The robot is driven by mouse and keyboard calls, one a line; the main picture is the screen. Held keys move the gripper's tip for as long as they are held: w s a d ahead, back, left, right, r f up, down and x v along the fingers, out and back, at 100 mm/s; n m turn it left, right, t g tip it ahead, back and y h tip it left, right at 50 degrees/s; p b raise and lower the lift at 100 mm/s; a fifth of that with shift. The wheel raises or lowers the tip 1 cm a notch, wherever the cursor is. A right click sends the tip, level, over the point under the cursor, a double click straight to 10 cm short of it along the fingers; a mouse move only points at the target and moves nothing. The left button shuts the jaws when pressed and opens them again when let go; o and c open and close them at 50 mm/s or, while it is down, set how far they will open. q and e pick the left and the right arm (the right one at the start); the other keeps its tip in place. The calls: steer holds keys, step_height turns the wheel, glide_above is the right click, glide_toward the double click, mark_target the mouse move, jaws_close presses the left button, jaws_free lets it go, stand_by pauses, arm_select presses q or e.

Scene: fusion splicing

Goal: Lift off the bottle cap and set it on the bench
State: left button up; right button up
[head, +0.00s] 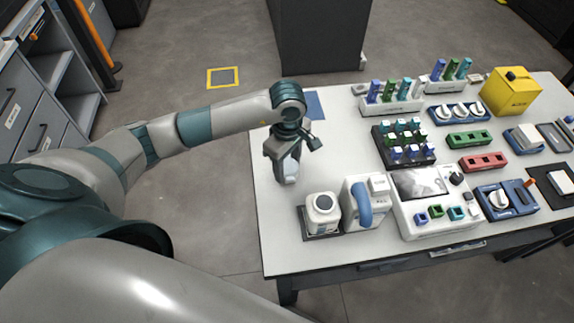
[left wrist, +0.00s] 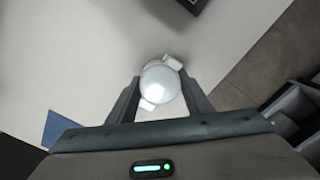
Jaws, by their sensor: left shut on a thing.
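My left gripper (head: 287,178) is over the left part of the bench (head: 275,225), pointing down. In the left wrist view, my left gripper (left wrist: 160,88) is shut on a rounded white cap (left wrist: 159,82), with a finger on each side of it. The cap is mostly hidden by the gripper in the head view. I cannot tell whether the cap touches the bench. The white bottle (head: 321,219) stands in front and to the right of the gripper, upright on a dark base, with a dark round top and no cap on it. My right gripper is not in view.
A white dispenser with a blue handle (head: 364,205) stands right of the bottle, beside a device with a screen (head: 420,183). Racks of coloured vials (head: 403,142) and a yellow box (head: 511,92) are farther right. The bench around the left gripper is clear; its left edge is close.

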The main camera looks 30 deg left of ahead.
arm_select(q)
steer(key=shift+a+f+b, duration=0.2)
steer(key=shift+f+b, duration=0.2)
steer(key=shift+f, duration=0.05)
steer(key=o, duration=1.1)
steer(key=shift+r, duration=0.1)
steer(key=shift+d+r+p, duration=0.2)
steer(key=shift+r+p, duration=0.25)
steer(key=shift+r, duration=0.55)
steer(key=shift+d+r+p, duration=0.15)
steer(key=shift+r+p, duration=0.25)
steer(key=shift+r, duration=0.55)
steer(key=shift+r+p, duration=0.55)
steer(key=shift+r, duration=0.75)
